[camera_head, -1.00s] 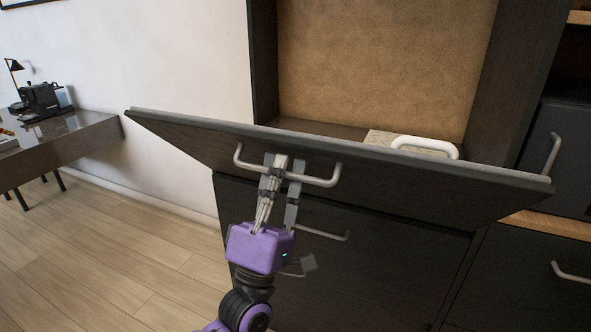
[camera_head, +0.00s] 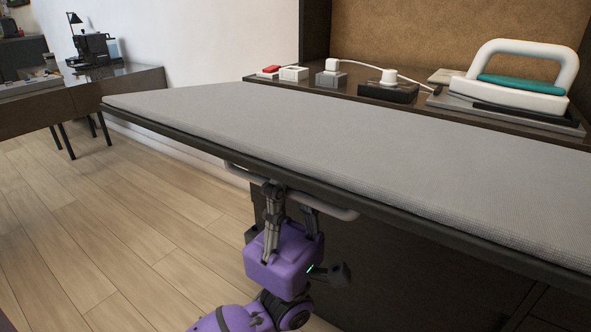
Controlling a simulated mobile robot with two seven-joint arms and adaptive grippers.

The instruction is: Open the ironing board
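The ironing board (camera_head: 330,140) is a long grey padded panel with a dark edge. It is folded out from the dark cabinet and lies about level, its padded top facing up. A light bar handle (camera_head: 340,213) shows under its front edge, partly hidden by the board and my gripper. My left gripper (camera_head: 290,199), purple with grey fingers, is below the front edge with its fingers astride the handle. It appears shut on it, though the fingertips are partly hidden. My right gripper is not in view.
Behind the board, a shelf in the cabinet (camera_head: 275,80) holds a white and teal iron (camera_head: 520,85), a plug (camera_head: 388,80) with a white cable, and small boxes. The wood floor (camera_head: 100,220) at left is clear.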

